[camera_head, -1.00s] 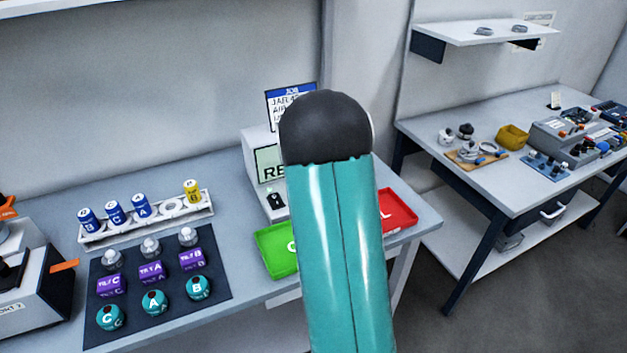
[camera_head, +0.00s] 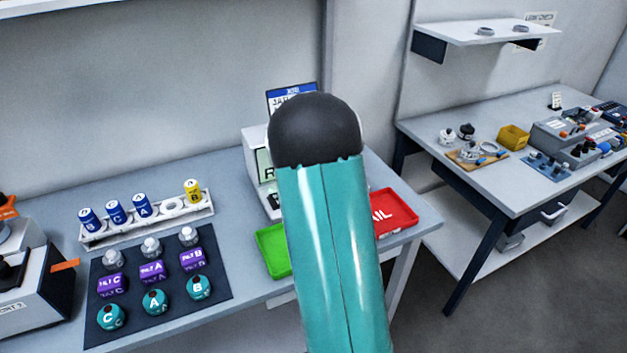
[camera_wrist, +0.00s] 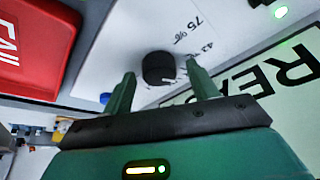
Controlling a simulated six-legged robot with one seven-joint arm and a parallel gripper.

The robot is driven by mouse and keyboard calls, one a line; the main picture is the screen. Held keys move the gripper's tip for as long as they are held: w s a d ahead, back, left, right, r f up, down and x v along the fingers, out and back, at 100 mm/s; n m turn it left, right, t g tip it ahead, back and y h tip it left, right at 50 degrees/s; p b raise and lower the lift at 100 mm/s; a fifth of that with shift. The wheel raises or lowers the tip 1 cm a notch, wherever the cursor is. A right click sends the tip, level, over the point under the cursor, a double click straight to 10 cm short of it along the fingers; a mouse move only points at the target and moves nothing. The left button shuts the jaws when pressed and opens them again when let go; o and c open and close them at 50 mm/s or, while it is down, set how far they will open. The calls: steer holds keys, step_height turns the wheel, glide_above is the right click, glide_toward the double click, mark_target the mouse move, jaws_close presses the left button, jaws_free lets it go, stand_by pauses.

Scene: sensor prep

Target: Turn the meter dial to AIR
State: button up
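The meter (camera_head: 254,146) is a light box at the back of the near bench, mostly hidden behind my arm in the head view. In the wrist view its black round dial (camera_wrist: 158,67) sits on a white face with printed marks such as 75 %. The AIR mark cannot be made out. My gripper (camera_wrist: 160,82) is open, its two green fingers apart, one on either side of the dial in the picture. The fingers appear short of the dial; contact cannot be told. In the head view my arm hides the gripper.
A red FAIL tray (camera_head: 396,212) and a green tray (camera_head: 270,250) lie in front of the meter. A vial rack (camera_head: 150,220) and a dark mat (camera_head: 222,282) with several parts are at left.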

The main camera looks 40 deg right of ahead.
steer(key=v, duration=1.3)
steer(key=shift+a+r, duration=0.15)
steer(key=shift+r, duration=0.2)
steer(key=shift+s+a, duration=0.1)
steer(key=shift+s, duration=0.05)
steer(key=s+a+r+n+t+y, duration=0.1)
steer(key=s+a+r+n, duration=0.25)
steer(key=a, duration=0.65)
steer(key=s+a+r+n+t+y, duration=0.15)
steer(key=s+a+r, duration=0.3)
steer(key=a, duration=0.55)
steer(key=s+a+f+n, duration=0.2)
steer(key=s+a+n, duration=0.3)
steer(key=s+a, duration=0.7)
steer(key=shift+s+f+y, duration=0.25)
steer(key=shift+s+y, duration=0.2)
steer(key=shift+s, duration=0.3)
